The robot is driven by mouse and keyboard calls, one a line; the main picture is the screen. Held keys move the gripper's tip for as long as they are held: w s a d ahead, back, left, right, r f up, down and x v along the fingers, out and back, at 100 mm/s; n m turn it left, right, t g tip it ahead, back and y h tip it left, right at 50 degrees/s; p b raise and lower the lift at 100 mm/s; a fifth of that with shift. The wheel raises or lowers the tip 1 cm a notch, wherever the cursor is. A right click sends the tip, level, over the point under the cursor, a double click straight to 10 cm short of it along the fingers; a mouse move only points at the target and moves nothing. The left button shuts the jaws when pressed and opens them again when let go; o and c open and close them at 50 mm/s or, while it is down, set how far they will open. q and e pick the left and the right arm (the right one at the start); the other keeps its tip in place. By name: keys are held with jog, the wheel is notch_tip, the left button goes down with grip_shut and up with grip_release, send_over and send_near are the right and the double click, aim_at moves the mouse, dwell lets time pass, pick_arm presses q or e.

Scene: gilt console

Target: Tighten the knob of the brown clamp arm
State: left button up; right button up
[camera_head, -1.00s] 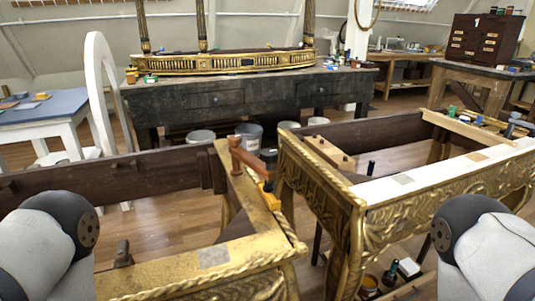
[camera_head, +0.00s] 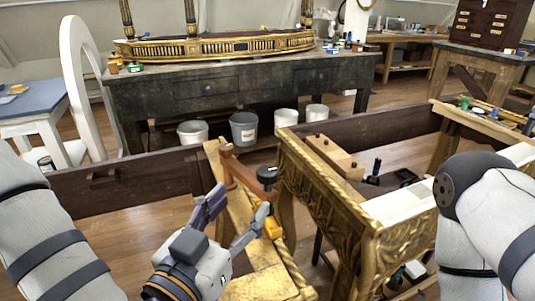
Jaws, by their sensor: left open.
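The brown clamp arm (camera_head: 241,171) stands on the gilt rail of the left console frame (camera_head: 262,284), near its inner corner. Its dark round knob (camera_head: 267,175) sits at the arm's right end. My left gripper (camera_head: 240,206) is open and empty, just below and in front of the clamp arm. Its fingers point up toward the arm and knob, with the knob beyond the right fingertip. I cannot tell whether a finger touches the clamp. A yellow part (camera_head: 273,228) shows under the knob, beside the right finger. My right gripper is out of view; only the right arm shows.
A second gilt frame (camera_head: 330,195) stands close on the right, leaving a narrow gap. It carries a wooden block (camera_head: 334,158). A dark workbench (camera_head: 230,88) is behind, with a grey bucket (camera_head: 243,128) and white buckets below. Wooden floor shows inside the left frame.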

aim_at(263, 177)
pick_arm(q)
jog(key=b+x, duration=0.3)
jog(key=x, duration=0.8)
jog(key=shift+w+d, duration=0.1)
jog(key=shift+d, duration=0.15)
jog(key=c, duration=1.2)
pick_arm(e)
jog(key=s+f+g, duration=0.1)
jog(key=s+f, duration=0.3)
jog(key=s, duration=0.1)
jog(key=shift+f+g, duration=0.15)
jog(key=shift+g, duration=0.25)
